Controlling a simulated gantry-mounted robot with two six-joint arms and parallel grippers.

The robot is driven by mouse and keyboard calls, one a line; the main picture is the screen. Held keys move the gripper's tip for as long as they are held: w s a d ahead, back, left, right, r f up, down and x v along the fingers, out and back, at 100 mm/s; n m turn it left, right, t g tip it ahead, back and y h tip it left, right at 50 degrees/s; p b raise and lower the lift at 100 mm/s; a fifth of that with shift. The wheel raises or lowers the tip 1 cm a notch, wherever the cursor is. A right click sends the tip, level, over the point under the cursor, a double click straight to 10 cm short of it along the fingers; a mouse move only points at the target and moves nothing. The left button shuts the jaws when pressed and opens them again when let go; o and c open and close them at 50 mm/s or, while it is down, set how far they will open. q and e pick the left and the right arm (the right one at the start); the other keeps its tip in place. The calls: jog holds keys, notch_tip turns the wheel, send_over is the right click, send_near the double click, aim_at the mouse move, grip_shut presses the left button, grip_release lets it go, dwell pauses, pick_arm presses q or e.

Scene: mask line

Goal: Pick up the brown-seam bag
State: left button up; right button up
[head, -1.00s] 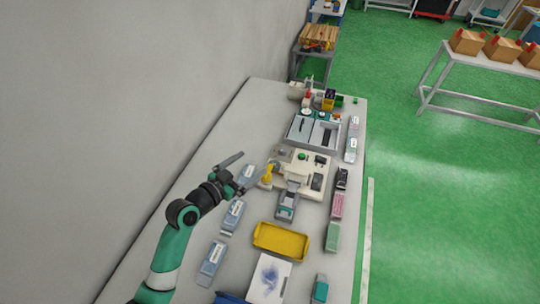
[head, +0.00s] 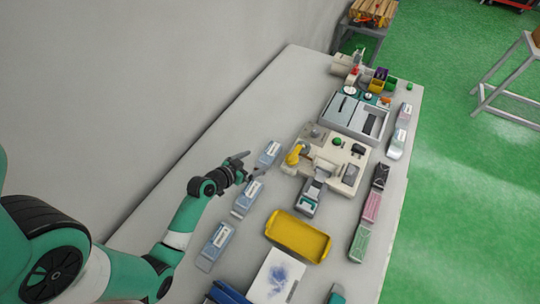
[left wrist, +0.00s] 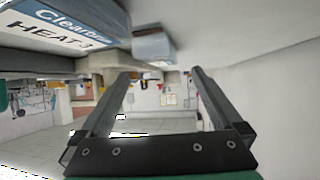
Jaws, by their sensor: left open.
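Several pale blue-grey bags with white labels lie along the table's left side: a far one (head: 270,153), a middle one (head: 247,197) and a near one (head: 216,245). My left gripper (head: 249,164) is open and empty, just left of the far bag and beyond the middle one. In the left wrist view the open fingers (left wrist: 160,75) have nothing between them. A labelled bag (left wrist: 70,25) fills the upper left there, and another bag (left wrist: 153,44) shows near the fingertips. My right gripper is out of view.
A yellow tray (head: 298,236) and a cream machine (head: 333,160) stand mid-table. A grey two-bay bin (head: 357,117) is farther back. Black, pink (head: 371,207) and green (head: 359,243) packs line the right edge. A wall (head: 150,90) rises along the left; bare table lies beside it.

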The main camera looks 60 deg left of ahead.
aim_at(267, 155)
pick_arm(q)
jog(key=shift+x, duration=1.2)
jog(key=b+x, duration=0.2)
jog(key=x, duration=0.3)
jog(key=shift+w+a+f, duration=0.15)
jog(key=shift+w, duration=0.2)
jog(key=shift+c, duration=0.2)
